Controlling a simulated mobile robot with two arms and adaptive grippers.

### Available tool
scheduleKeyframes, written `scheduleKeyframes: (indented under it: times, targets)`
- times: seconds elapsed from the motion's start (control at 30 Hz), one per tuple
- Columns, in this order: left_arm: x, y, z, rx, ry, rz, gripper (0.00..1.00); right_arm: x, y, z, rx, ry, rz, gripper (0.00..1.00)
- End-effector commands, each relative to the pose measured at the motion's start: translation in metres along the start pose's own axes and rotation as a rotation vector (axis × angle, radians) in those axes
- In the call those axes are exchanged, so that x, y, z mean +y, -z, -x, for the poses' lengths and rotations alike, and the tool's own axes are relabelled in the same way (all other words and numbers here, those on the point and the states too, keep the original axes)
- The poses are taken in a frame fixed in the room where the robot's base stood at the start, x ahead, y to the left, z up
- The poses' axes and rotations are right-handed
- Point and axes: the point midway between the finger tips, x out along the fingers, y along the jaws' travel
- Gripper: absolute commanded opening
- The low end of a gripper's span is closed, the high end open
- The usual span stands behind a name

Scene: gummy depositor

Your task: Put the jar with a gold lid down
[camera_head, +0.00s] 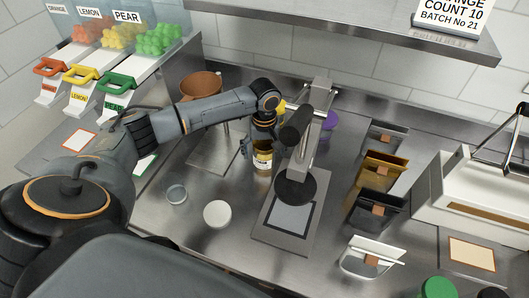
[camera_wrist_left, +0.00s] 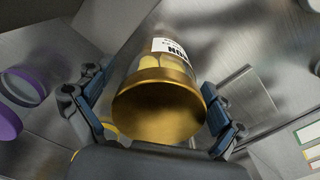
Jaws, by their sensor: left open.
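The jar with a gold lid (camera_head: 262,158) appears upright on the steel counter, just left of the press stand; my gripper covers part of it. In the left wrist view, its gold lid (camera_wrist_left: 158,105) faces the camera, with a white label on the clear side beyond. My left gripper (camera_head: 261,135) is open. Its two fingers stand on either side of the jar in the wrist view, with a visible gap at the left finger; contact on the right side is hard to tell. My right gripper is not in view.
A press stand (camera_head: 294,188) with a grey base is close on the right. A white round lid (camera_head: 217,214) and a small clear dish (camera_head: 176,194) lie in front. Several pouches (camera_head: 382,172) stand farther right. A purple item (camera_head: 330,120) is behind the press.

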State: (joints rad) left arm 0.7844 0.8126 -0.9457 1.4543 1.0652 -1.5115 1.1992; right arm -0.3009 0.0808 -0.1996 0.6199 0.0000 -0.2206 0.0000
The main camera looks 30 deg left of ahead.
Motion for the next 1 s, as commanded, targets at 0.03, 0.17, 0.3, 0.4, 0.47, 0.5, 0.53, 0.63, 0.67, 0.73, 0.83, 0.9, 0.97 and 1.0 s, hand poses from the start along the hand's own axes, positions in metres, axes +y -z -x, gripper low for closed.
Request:
scheduleKeyframes:
  times: [0.03,0.17,0.3,0.4,0.47,0.5,0.53,0.63,0.67,0.73,0.83,0.9,0.97,1.0]
  targets:
    - [0.0,0.0,-0.002,0.0,0.0,0.0,0.94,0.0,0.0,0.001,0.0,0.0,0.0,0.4]
    - [0.0,0.0,-0.004,0.0,-0.001,-0.001,0.94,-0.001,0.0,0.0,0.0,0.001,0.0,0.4]
    - [0.0,0.0,-0.003,0.0,-0.001,-0.001,0.84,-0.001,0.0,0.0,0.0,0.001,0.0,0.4]
    - [0.0,0.0,-0.003,0.0,-0.001,-0.001,0.63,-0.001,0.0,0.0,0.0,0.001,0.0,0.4]
    - [0.0,0.0,-0.003,0.0,-0.001,-0.001,0.51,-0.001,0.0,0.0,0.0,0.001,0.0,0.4]
    - [0.0,0.0,-0.003,0.001,0.0,-0.001,0.43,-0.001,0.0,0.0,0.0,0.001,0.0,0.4]
    - [0.0,0.0,-0.003,0.001,0.0,-0.001,0.37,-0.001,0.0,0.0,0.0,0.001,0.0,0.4]
    - [0.0,0.0,-0.003,0.001,-0.001,-0.001,0.29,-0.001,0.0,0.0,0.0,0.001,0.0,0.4]
    - [0.0,0.0,-0.003,0.001,-0.001,-0.001,0.29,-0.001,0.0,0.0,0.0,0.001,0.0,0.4]
    - [0.0,0.0,-0.003,0.001,-0.001,0.0,0.29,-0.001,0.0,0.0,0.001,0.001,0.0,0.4]
    - [0.0,0.0,0.0,0.001,-0.001,0.0,0.29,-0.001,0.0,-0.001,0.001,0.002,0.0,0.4]
    - [0.001,0.001,0.006,0.003,-0.004,0.0,0.29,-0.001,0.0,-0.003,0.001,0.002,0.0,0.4]
    - [0.001,0.001,0.015,0.004,-0.004,-0.001,0.29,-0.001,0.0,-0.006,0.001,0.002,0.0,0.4]
    - [0.001,0.001,0.022,0.004,-0.005,-0.002,0.29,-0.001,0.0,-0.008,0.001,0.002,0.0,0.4]
